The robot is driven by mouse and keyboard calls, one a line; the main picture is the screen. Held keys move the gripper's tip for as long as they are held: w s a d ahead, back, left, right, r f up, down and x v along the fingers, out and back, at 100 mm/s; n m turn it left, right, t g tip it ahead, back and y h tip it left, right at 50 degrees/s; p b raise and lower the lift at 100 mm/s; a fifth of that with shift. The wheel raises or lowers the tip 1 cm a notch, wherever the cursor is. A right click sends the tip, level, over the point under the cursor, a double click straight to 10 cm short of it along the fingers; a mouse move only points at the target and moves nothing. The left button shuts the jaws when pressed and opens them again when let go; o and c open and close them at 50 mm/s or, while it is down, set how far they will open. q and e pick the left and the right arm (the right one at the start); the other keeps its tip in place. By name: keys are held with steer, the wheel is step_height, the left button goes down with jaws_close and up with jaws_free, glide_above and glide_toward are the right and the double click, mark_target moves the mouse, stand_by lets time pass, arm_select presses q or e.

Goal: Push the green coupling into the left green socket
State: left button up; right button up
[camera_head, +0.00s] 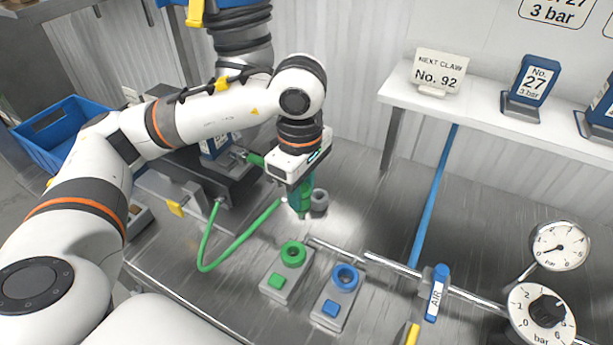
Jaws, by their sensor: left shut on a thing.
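My left gripper (302,206) is shut on the green coupling (294,201), which is mostly hidden by the fingers. A green hose (243,240) runs from it in a loop to the dark machine at the left. The green socket (293,253) is a green ring on a grey block with a green square button in front. The gripper is up-picture of this socket, and the coupling looks apart from it. The blue socket (346,275) stands to its right on a similar block. My right gripper is not in view.
A grey ring-shaped part (319,199) stands just behind the gripper. A metal pipe (392,265) runs right to a blue AIR valve handle (437,293) and two gauges (560,246). Bare steel counter lies left of the sockets.

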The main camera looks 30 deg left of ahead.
arm_select(q)
steer(key=shift+s+d+f+b, duration=0.1)
steer(key=shift+s+d+b, duration=0.05)
steer(key=shift+s, duration=0.65)
steer(key=shift+s+d+f+b, duration=0.15)
steer(key=shift+s+d+b, duration=0.05)
steer(key=shift+s, duration=0.65)
steer(key=shift+s+d+f+b, duration=0.1)
steer(key=shift+s+d+b, duration=0.05)
steer(key=shift+s, duration=0.65)
steer(key=shift+f+b, duration=0.85)
steer(key=shift+b, duration=0.2)
steer(key=shift+f+b, duration=1.65)
steer(key=shift+b, duration=0.7)
steer(key=shift+f+b, duration=0.6)
steer(key=shift+b, duration=0.05)
steer(key=o, duration=1.6)
steer(key=shift+a, duration=0.1)
steer(key=shift+r, duration=0.1)
